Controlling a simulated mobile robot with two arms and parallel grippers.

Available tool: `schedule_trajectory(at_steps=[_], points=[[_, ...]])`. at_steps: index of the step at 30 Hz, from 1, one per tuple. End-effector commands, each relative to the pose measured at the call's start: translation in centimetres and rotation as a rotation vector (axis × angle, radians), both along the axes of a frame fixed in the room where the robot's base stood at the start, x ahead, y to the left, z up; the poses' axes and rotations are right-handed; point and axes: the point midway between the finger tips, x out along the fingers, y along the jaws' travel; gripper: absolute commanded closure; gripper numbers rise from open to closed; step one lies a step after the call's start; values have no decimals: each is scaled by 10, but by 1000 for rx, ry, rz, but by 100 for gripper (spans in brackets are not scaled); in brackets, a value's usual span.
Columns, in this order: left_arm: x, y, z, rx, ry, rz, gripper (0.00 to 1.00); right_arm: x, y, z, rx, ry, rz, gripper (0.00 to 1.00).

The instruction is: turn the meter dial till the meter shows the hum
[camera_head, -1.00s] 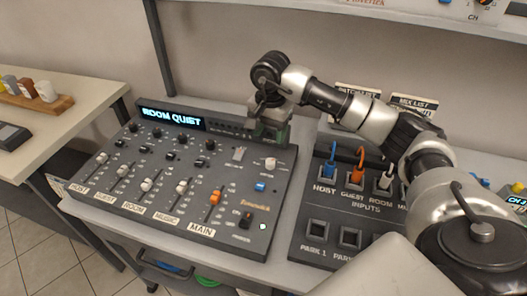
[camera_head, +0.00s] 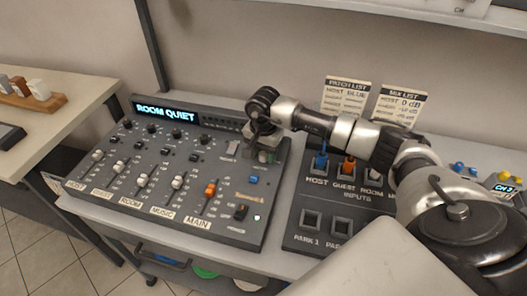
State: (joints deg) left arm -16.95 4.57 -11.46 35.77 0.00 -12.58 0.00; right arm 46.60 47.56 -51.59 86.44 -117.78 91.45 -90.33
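The mixing console (camera_head: 222,172) stands on the bench, and its lit display (camera_head: 165,112) reads "ROOM QUIET". A pale knob, likely the meter dial (camera_head: 264,157), is at the console's upper right and is partly hidden by my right gripper. My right gripper (camera_head: 263,150) points down over this knob, with its fingers at or around it. I cannot tell whether the fingers touch it or how far they are closed. My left gripper is not in view.
An orange main fader (camera_head: 211,190) and a blue button (camera_head: 253,180) lie just in front of the knob. The inputs panel (camera_head: 290,240) with plugged cables is to the right, under my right arm. Patch and mix list cards (camera_head: 347,98) stand behind it.

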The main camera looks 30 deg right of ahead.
Motion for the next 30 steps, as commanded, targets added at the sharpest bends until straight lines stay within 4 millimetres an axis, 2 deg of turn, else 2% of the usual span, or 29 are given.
schedule_trajectory(at_steps=[1,8,19,30], points=[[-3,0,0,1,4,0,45,0,0,0,0,0,0,59],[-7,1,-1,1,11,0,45,0,0,0,0,0,0,94],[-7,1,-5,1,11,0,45,0,-1,0,-1,-2,-68,94],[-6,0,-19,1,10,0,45,1,-1,-1,-1,-2,-346,94]])
